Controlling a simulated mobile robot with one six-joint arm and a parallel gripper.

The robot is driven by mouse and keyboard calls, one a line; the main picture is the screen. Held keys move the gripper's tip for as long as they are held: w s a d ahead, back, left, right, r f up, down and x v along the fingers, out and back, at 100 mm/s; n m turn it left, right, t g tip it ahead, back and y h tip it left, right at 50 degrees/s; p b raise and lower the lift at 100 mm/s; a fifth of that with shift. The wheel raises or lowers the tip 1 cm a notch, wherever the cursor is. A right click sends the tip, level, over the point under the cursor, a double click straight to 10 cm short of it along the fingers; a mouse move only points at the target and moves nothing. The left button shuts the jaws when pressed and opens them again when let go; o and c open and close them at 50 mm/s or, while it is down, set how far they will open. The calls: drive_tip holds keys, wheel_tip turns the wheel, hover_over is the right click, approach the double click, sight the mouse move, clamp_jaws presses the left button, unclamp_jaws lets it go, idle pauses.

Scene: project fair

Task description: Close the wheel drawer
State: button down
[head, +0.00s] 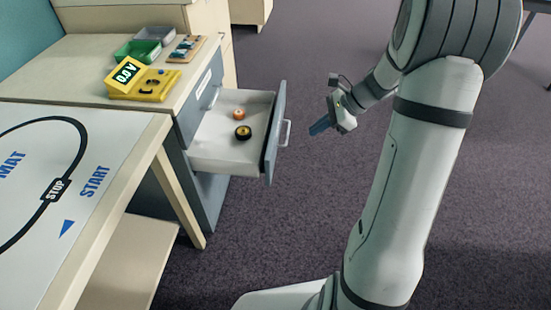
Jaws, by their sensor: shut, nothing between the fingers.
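The wheel drawer (222,150) is pulled out of the grey-fronted cabinet, with its light inner tray showing. A black wheel with a yellow hub (243,133) and a small orange round thing (239,114) lie inside it. The drawer's grey front has a pale bar handle (286,133) on its outer side. My gripper (314,130) is shut and empty, a little to the right of the handle.
A yellow meter (142,83), a green tray (138,51), a grey tray (154,35) and a small board (187,48) stand on the cabinet top. A table with a printed track mat (110,147) is at the left. Open carpet (270,230) lies below my gripper.

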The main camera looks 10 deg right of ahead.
drive_tip(key=w+a+f+m+b, duration=0.2)
drive_tip(key=w+a+f+b, duration=0.3)
drive_tip(key=a+f+b, duration=0.2)
drive_tip(key=shift+w+a+f+t+y, duration=0.25)
drive_tip(key=shift+a+f, duration=0.7)
drive_tip(key=shift+f, duration=1.4)
drive_tip(key=shift+s, duration=0.1)
